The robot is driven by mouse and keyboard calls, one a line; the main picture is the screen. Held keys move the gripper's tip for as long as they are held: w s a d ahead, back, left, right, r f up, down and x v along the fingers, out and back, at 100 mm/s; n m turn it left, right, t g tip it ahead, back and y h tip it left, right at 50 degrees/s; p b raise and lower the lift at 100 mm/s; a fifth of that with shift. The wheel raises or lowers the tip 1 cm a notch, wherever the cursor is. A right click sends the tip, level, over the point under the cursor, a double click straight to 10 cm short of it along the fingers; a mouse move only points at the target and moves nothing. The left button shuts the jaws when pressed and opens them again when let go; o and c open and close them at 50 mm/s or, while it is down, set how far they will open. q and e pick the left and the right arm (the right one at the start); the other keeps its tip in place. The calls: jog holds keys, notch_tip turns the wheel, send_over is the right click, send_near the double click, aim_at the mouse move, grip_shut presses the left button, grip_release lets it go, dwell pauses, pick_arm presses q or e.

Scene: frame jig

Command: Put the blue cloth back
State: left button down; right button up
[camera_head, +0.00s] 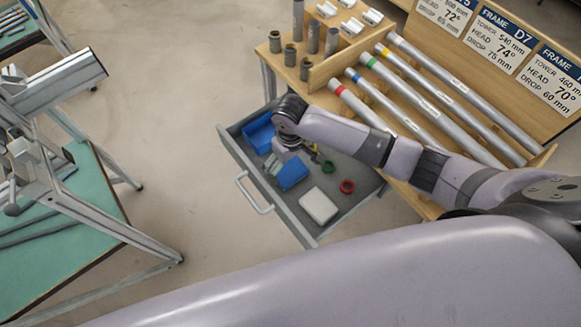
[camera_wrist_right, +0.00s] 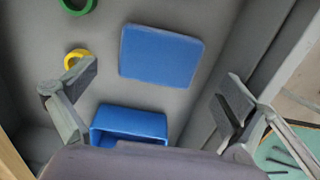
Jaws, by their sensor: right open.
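The blue cloth (camera_head: 292,174) is a flat folded rectangle on the floor of the open grey drawer (camera_head: 283,217). It also shows whole in the right wrist view (camera_wrist_right: 160,57). A blue open-topped bin (camera_head: 258,134) stands in the drawer's left end, and its opening shows in the right wrist view (camera_wrist_right: 128,125). My right gripper (camera_head: 294,160) is over the drawer, open and empty, pointing down. In the right wrist view its fingers (camera_wrist_right: 152,90) are spread wide, with the cloth beyond the gap between them. The cloth lies outside the bin. My left gripper is not in view.
A white block (camera_head: 318,206), a red ring (camera_head: 347,186) and a green ring (camera_head: 328,167) lie in the drawer. A yellow ring (camera_wrist_right: 77,58) lies near the cloth. The wooden bench (camera_head: 410,195) above holds several metal tubes. A metal frame jig (camera_head: 60,190) stands left, with bare floor between.

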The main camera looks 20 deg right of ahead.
aim_at(290, 171)
notch_tip(290, 171, up, 8)
dwell(1.5)
